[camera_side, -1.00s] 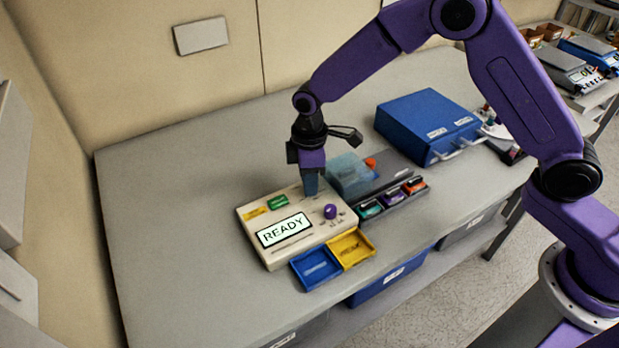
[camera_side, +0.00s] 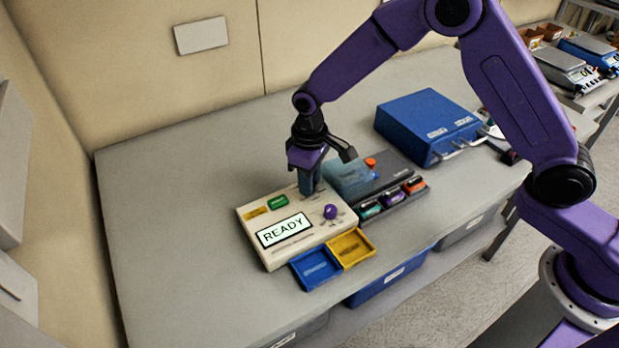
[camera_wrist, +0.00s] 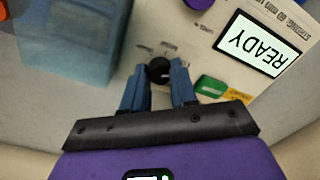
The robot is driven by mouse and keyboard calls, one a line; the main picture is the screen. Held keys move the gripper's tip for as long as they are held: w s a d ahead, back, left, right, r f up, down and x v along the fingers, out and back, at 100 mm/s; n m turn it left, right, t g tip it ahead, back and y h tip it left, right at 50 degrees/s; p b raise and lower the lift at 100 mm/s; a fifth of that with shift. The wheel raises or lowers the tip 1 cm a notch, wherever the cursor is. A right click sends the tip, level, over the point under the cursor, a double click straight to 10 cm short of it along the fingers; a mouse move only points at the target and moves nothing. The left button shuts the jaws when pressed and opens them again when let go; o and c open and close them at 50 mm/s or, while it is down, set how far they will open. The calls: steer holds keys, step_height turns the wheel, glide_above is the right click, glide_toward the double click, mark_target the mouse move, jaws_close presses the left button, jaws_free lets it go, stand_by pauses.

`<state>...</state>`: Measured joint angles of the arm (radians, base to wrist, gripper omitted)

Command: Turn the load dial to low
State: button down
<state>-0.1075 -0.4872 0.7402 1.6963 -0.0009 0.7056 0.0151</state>
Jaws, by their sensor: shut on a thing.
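The beige pump box (camera_side: 262,256) lies on the table with its screen (camera_side: 284,230) reading READY. A round black dial (camera_wrist: 158,68) with a pale mark sits on its top in the wrist view. The small print around the dial is too blurred to read. My gripper (camera_side: 310,192) points down over the box's back right part, and its blue fingers (camera_wrist: 159,80) are shut on the black dial, one on each side. In the side view the fingers hide this dial. A purple knob (camera_side: 330,212) stands apart, nearer the box's right side.
A translucent blue bin (camera_side: 348,176) stands close to the right of my gripper. Blue (camera_side: 316,269) and yellow (camera_side: 351,248) trays lie in front. A blue case (camera_side: 425,120) stands at the back right.

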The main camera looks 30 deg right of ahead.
steer(key=shift+r, duration=0.1)
steer(key=c, duration=0.9)
jaws_free()
step_height(320, 180, up, 17)
steer(key=shift+r, duration=0.2)
